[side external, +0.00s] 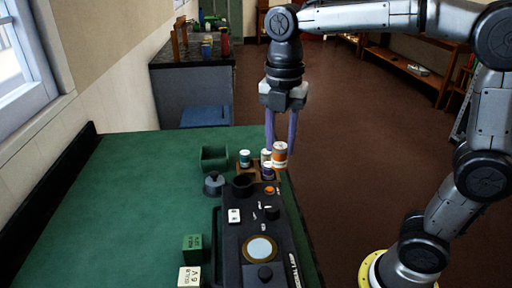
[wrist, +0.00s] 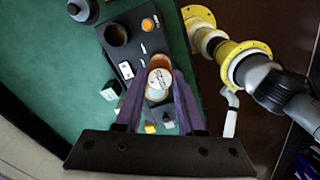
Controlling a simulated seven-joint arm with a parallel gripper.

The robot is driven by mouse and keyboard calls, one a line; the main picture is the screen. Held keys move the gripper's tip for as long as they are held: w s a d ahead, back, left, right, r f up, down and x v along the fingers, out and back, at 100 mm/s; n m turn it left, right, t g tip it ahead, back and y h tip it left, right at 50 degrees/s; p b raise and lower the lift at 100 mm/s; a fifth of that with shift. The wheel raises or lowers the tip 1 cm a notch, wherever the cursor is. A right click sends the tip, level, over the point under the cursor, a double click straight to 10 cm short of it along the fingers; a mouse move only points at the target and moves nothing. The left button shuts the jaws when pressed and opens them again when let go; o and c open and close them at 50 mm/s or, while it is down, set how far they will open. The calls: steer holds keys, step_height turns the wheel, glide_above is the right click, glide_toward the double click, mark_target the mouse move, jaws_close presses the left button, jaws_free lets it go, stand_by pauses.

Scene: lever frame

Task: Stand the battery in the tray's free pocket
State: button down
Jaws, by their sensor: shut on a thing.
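My gripper (side external: 281,148) has long purple fingers and is shut on an orange-and-white battery (side external: 280,154). The battery is upright and appears raised at the tray's right side. In the wrist view, the battery (wrist: 160,77) shows its orange end between the fingers (wrist: 161,84). The small brown tray (side external: 240,167) stands behind the black panel. A teal-and-white battery (side external: 245,158) stands at its left, with a purple one (side external: 267,171) in front and a pale-topped one (side external: 265,155) beside the held battery. The free pocket cannot be made out.
A black panel (side external: 233,262) with a round dial and an orange button (side external: 269,190) lies in front. A green open box (side external: 213,158) and grey knobbed weight (side external: 213,185) stand left. Green (side external: 192,248) and cream (side external: 189,276) blocks sit nearer. The green table's left is clear.

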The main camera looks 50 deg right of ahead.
steer(key=s+r, duration=0.2)
steer(key=s, duration=0.2)
steer(key=shift+m, duration=0.9)
steer(key=w, duration=0.5)
steer(key=shift+d+r, duration=0.1)
steer(key=shift+d, duration=0.15)
steer(key=w+d+f+m, duration=0.2)
steer(key=w+f, duration=0.2)
steer(key=w, duration=0.4)
steer(key=shift+w+d+f+m, duration=0.35)
steer(key=shift+w+d+f, duration=0.6)
steer(key=shift+f, duration=1.3)
steer(key=shift+w+d+f+m, duration=0.4)
steer(key=shift+w+d+f, duration=0.6)
steer(key=shift+f, duration=1.25)
steer(key=shift+w+d+f+m, duration=0.35)
steer(key=shift+w+d+f, duration=0.3)
steer(key=shift+w+f, duration=1.1)
steer(key=shift+s+f, duration=0.25)
steer(key=shift+f, duration=0.35)
steer(key=shift+s+f, duration=0.25)
steer(key=shift+f, duration=0.35)
jaws_free()
